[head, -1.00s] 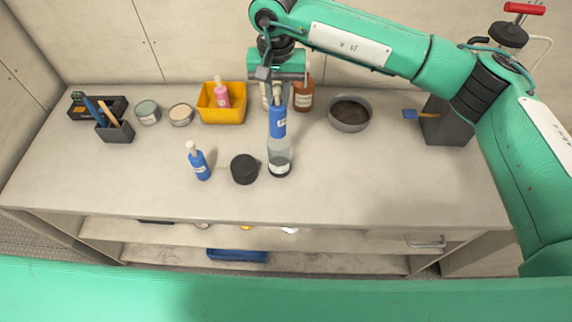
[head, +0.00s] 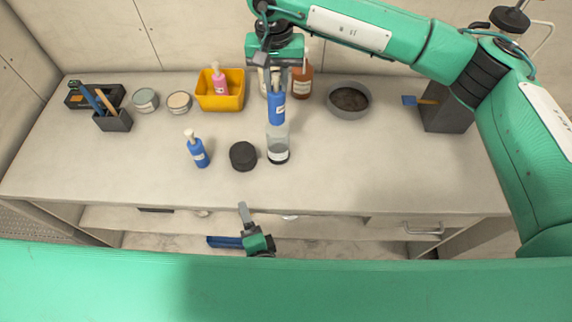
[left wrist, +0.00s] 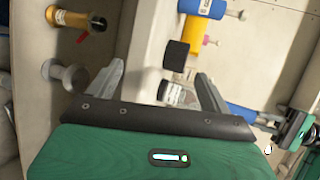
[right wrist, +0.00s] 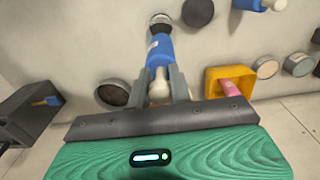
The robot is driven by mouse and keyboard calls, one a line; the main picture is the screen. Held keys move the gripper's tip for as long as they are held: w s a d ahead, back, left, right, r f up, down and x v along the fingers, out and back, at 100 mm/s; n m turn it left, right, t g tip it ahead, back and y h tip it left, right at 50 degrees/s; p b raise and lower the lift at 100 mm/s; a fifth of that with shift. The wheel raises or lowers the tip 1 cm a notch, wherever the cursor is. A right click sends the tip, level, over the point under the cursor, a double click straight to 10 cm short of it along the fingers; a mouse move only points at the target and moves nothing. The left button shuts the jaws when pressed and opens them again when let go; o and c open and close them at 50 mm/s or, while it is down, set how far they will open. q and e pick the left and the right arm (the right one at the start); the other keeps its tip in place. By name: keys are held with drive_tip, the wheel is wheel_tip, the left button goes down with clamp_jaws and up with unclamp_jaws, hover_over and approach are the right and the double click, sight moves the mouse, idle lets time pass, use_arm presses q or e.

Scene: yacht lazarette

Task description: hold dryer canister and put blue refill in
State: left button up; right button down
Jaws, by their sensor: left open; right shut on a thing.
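The clear dryer canister (head: 278,150) stands upright on the counter; it also shows in the left wrist view (left wrist: 178,95). My right gripper (head: 276,85) is shut on the blue refill (head: 277,110) near its pale top, also seen in the right wrist view (right wrist: 160,50). The refill hangs upright in line with the canister; whether its lower end is just above the mouth or slightly inside, I cannot tell. My left gripper (head: 244,212) is open and empty, low in front of the counter's front edge. The canister lies beyond its fingers in the left wrist view.
A black round cap (head: 243,156) and another blue bottle (head: 197,150) stand left of the canister. Behind are a yellow bin (head: 220,97) with a pink bottle, a brown bottle (head: 302,83) and a grey bowl (head: 349,100). The counter's right front is clear.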

sight(277, 130)
use_arm(q)
drive_tip(key=w+d+r+m, duration=0.1)
drive_tip(key=w+m, duration=0.1)
drive_tip(key=w+d+r+m+t, duration=0.1)
drive_tip(key=w+m, duration=0.1)
drive_tip(key=m, duration=0.1)
drive_tip(key=w+d+r+m+t, duration=0.1)
drive_tip(key=w+d+m, duration=0.1)
drive_tip(key=m, duration=0.1)
drive_tip(key=shift+w+r, duration=0.25)
drive_tip(key=shift+r, duration=0.1)
drive_tip(key=w+d+m, duration=0.1)
drive_tip(key=w+m, duration=0.1)
drive_tip(key=m, duration=0.1)
drive_tip(key=w+d+r+m+t, duration=0.1)
drive_tip(key=w+d+m, duration=0.1)
drive_tip(key=m, duration=0.1)
drive_tip(key=w+d+r+m+t+h, duration=0.1)
drive_tip(key=w+m, duration=0.1)
drive_tip(key=m, duration=0.1)
drive_tip(key=shift+d+r+m, duration=0.15)
drive_tip(key=shift+d+m, duration=0.15)
drive_tip(key=shift+m, duration=0.8)
drive_tip(key=x, duration=0.8)
drive_tip(key=d+x, duration=0.1)
drive_tip(key=x, duration=0.3)
drive_tip(key=shift+w+a+r, duration=0.1)
drive_tip(key=shift+w+r, duration=0.2)
drive_tip(key=shift+w, duration=0.15)
drive_tip(key=c, duration=1.2)
